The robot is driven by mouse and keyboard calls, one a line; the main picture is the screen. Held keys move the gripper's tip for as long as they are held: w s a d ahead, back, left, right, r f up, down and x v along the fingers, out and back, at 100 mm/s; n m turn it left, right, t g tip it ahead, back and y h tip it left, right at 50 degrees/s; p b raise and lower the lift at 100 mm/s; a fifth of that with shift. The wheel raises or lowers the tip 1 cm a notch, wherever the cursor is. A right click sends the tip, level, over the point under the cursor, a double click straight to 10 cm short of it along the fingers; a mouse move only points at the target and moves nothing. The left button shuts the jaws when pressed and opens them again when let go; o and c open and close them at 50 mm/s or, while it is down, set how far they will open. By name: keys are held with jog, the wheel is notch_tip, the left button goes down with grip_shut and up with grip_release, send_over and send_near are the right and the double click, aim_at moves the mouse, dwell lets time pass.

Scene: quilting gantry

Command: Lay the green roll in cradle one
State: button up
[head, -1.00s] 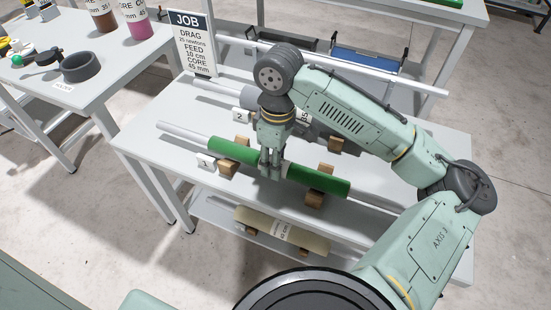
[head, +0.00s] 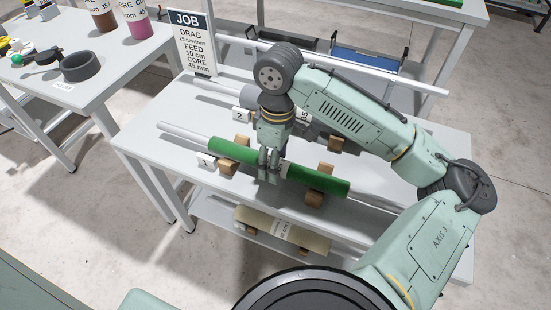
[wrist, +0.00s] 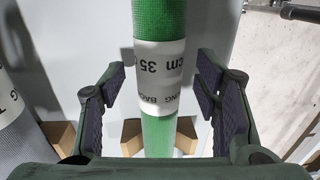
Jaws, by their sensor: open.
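The green roll (head: 325,182) lies across the wooden blocks of cradle one (head: 228,166), next to the card marked 1 (head: 205,160). A light core tube sticks out of its left end. My gripper (head: 271,173) points down over the roll's middle. In the wrist view, the open jaws stand on both sides of the roll (wrist: 160,17), with a visible gap on each side of its white printed label (wrist: 160,75). The exact contact of the roll with the blocks is partly hidden.
Behind is a grey roll (head: 262,98) at the card marked 2 (head: 241,116). A cream roll (head: 280,230) lies on the lower shelf. A JOB sign (head: 190,42) stands at the back left. A side table (head: 85,85) holds spools and small parts.

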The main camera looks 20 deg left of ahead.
notch_tip(320, 180, up, 12)
jog(key=shift+w, duration=0.4)
dwell(0.5)
